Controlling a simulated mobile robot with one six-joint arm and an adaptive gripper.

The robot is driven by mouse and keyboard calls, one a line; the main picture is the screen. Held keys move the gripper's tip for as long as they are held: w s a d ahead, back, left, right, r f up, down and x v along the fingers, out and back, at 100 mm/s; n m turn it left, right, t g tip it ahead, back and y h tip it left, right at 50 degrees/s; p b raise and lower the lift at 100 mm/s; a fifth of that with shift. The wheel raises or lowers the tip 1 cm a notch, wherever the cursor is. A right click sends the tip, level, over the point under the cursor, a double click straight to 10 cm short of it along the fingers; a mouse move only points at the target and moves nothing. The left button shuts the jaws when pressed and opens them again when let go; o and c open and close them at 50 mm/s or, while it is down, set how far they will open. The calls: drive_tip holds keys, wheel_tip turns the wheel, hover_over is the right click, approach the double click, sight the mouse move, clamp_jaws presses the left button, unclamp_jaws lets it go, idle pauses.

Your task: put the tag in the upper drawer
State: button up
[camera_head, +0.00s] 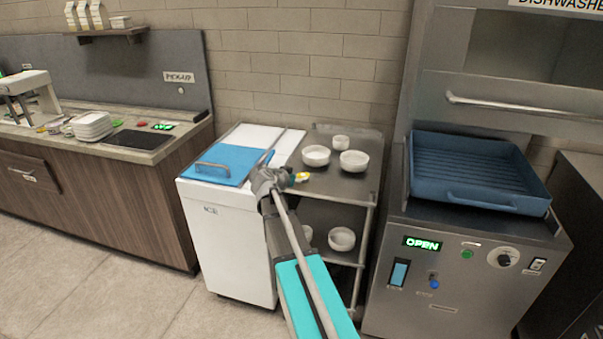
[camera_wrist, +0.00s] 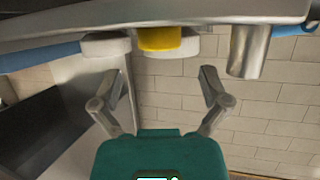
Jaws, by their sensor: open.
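My gripper (camera_head: 293,179) is at the near left of the steel cart's top in the head view. In the wrist view my gripper (camera_wrist: 160,82) shows two fingers spread wide with nothing between them. A small yellow item (camera_head: 302,177) is close by my gripper on the cart, and it also shows at the top of the wrist view (camera_wrist: 168,38). I cannot tell what it is. I cannot make out the tag with certainty. A wooden drawer front (camera_head: 33,171) with a metal handle is on the counter at far left. It looks shut, and I see no second drawer.
The steel cart (camera_head: 345,186) holds white bowls (camera_head: 354,161) on top and below. A white bin (camera_head: 228,240) with a blue lid stands left. Plates (camera_head: 91,126) and small coloured pieces (camera_head: 142,123) lie on the left counter.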

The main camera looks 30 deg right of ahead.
drive_tip(key=p+v, duration=0.2)
drive_tip(key=v, duration=0.5)
drive_tip(key=shift+a, duration=0.15)
idle(0.4)
drive_tip(key=s+a+f+n+g+y, duration=0.2)
drive_tip(key=s+a, duration=0.4)
drive_tip(key=a, duration=0.3)
drive_tip(key=s+a+f+n+g+y, duration=0.2)
drive_tip(key=s+a+f+n+y, duration=0.3)
drive_tip(key=a, duration=0.4)
drive_tip(key=s+a+f+n+g+y, duration=0.2)
drive_tip(key=s+a+f+n+y, duration=0.2)
drive_tip(key=s+a, duration=0.4)
drive_tip(key=shift+a+f+n+y, duration=0.15)
drive_tip(key=shift+a+n+y, duration=0.5)
drive_tip(key=shift+n, duration=0.25)
drive_tip(key=shift+o, duration=0.3)
